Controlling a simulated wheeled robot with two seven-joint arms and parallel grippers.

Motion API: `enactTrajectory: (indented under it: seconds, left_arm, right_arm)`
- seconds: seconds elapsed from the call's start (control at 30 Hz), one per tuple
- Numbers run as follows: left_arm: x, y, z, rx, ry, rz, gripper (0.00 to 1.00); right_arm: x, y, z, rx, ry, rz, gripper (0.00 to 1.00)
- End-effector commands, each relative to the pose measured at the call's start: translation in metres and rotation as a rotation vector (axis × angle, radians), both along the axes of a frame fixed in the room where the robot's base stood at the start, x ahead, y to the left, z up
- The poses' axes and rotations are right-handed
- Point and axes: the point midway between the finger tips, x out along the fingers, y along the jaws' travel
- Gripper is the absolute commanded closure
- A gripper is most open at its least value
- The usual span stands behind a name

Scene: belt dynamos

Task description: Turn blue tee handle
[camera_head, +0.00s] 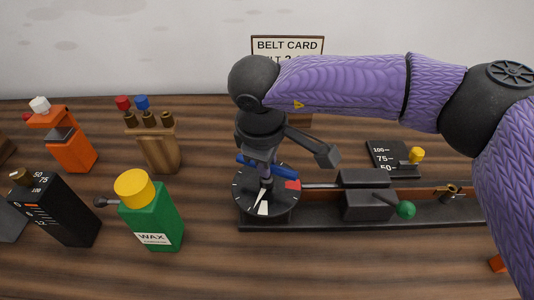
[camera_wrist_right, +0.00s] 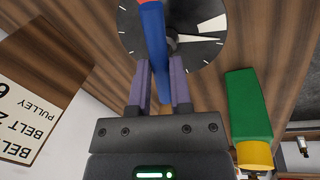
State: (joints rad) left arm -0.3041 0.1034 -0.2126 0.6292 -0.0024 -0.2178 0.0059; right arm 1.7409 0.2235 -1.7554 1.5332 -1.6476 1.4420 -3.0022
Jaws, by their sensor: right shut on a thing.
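The blue tee handle (camera_head: 284,171) stands over a round black dial (camera_head: 245,200) with white marks and a white pointer. My right gripper (camera_head: 266,172) comes down from above and is shut on the handle's bar, hiding its middle. A red patch shows by the bar's right end; I cannot tell in the head view whether it is on bar or dial. In the right wrist view the blue bar (camera_wrist_right: 158,50) passes between the fingers of my right gripper (camera_wrist_right: 161,88), with the dial (camera_wrist_right: 195,50) behind and red at the bar's far end. My left gripper is out of view.
A green wax bottle (camera_head: 150,222), a wooden block with several pegs (camera_head: 160,150), an orange bottle (camera_head: 68,145) and a black box (camera_head: 60,212) stand left. Right of the dial are a rail with a green-knobbed lever (camera_head: 405,209) and a yellow-knobbed scale (camera_head: 416,155). A belt card (camera_head: 287,45) stands behind.

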Motion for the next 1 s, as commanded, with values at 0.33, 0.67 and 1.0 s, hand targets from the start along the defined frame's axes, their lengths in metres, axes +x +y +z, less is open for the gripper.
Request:
enactTrajectory:
  seconds: [0.33, 0.67, 1.0]
  left_arm:
    - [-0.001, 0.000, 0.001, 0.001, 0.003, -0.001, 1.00]
    - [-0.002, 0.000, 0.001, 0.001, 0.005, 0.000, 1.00]
    - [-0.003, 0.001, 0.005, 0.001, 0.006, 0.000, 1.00]
  right_arm:
    - [0.000, 0.000, 0.000, 0.000, -0.001, 0.010, 1.00]
    - [0.000, 0.000, 0.000, 0.000, 0.000, 0.009, 0.40]
    - [-0.002, 0.001, 0.014, 0.000, -0.003, 0.008, 0.40]
